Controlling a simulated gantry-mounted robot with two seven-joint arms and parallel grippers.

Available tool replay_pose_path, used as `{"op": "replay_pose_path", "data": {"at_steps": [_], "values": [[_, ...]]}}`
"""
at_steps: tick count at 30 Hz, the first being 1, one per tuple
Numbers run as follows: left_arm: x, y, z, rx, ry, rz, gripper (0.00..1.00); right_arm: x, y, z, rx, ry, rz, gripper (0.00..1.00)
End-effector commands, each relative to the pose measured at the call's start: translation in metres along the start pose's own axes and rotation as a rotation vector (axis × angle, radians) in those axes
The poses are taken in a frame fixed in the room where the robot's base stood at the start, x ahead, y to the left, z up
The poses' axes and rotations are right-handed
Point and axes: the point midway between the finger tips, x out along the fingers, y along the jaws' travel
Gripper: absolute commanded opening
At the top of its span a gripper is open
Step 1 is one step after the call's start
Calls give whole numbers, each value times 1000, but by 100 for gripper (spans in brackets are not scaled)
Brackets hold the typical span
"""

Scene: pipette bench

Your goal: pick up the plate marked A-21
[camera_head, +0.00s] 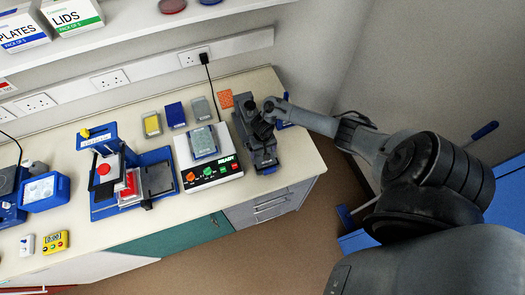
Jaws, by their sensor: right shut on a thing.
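My right gripper (262,127) is over the right end of the bench, at a dark upright device (265,158). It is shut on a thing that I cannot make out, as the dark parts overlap. No A-21 mark can be read on any plate. Small plate-like pieces lie at the back of the bench: a yellow one (152,124), a blue one (175,114), a grey one (202,109) and an orange one (225,99). Another grey plate (203,141) sits on a white device. My left gripper is not in view.
The white device (217,174) has coloured buttons and stands left of the dark device. A blue press (107,165) with a red part stands further left. A yellow timer (55,242) lies at the front left. A shelf (130,25) with boxes runs above.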

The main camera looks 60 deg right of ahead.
Motion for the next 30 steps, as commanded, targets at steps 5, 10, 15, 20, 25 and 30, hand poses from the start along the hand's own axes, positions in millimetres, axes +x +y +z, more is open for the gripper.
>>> {"op": "replay_pose_path", "data": {"at_steps": [5, 10, 15, 20, 25, 30], "values": [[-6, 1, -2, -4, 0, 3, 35, -22, 0, -1, 0, 2, -1, 60], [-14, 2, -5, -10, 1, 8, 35, -45, 9, 15, -4, -1, 2, 60], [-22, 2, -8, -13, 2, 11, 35, -63, 23, 43, -3, -1, 3, 60], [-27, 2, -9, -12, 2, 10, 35, -80, 36, 68, -4, 0, 2, 60], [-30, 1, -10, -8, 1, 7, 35, -92, 46, 88, -3, -1, 1, 60], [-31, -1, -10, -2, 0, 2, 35, -100, 52, 99, 0, 0, 1, 60]]}}
